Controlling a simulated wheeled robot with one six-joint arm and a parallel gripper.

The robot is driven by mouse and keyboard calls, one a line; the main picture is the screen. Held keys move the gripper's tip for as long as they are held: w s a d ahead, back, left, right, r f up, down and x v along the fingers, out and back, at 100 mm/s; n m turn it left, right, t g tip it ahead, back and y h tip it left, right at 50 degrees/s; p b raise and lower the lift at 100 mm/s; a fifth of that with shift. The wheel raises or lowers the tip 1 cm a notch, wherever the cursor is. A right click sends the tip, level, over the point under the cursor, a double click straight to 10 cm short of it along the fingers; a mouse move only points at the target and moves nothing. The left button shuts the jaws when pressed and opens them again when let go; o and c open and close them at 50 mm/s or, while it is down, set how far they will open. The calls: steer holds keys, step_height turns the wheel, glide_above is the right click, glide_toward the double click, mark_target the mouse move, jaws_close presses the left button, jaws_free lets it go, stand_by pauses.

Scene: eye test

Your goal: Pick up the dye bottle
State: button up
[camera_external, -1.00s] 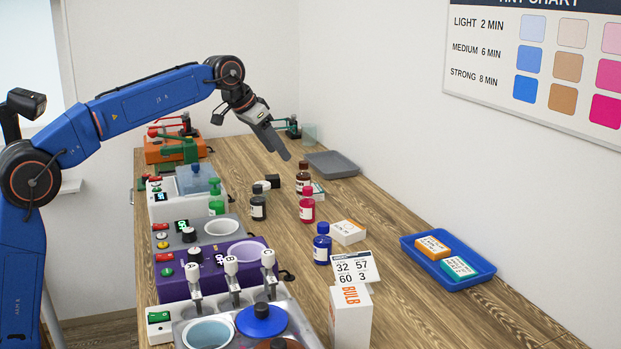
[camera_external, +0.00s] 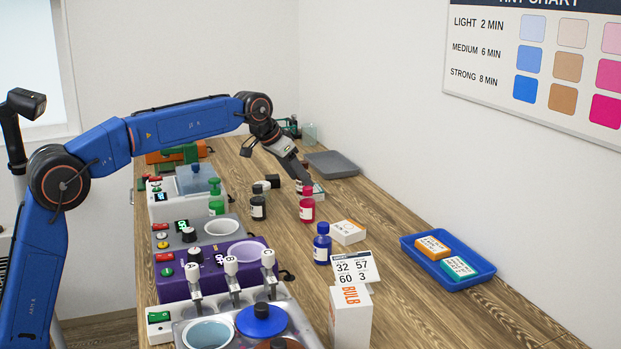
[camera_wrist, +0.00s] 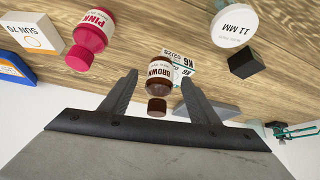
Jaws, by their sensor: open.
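The dye bottles stand upright on the wooden bench. The brown bottle (camera_wrist: 158,76) has a dark cap and a label reading BROWN. In the wrist view it shows between the fingers of my open gripper (camera_wrist: 160,84), its cap toward the palm; I see no clear contact. In the external view my gripper (camera_external: 304,180) is low over this bottle and hides most of it. The pink bottle (camera_external: 307,206) stands just in front of it and is at the left in the wrist view (camera_wrist: 91,40). A blue bottle (camera_external: 322,246), a black one (camera_external: 258,206) and a green one (camera_external: 216,201) stand nearby.
A small labelled box (camera_wrist: 180,68) is close behind the brown bottle. A white box (camera_external: 348,232) and a number card (camera_external: 356,268) are nearer the camera. A grey tray (camera_external: 331,164) lies behind. Machines (camera_external: 235,255) line the left; a blue tray (camera_external: 447,280) is right.

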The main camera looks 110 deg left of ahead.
mark_target(304, 162)
steer(key=shift+x, duration=1.55)
steer(key=shift+w+a+r, duration=0.1)
steer(key=shift+a, duration=0.05)
steer(key=c, duration=1.3)
step_height(304, 162, up, 9)
steer(key=shift+r, duration=0.1)
steer(key=shift+a+r, duration=0.25)
steer(key=shift+a+f, duration=0.6)
steer(key=shift+f, duration=1)
steer(key=shift+a+f, duration=0.65)
steer(key=shift+f, duration=0.9)
steer(key=shift+a+f, duration=0.6)
steer(key=shift+f, duration=1)
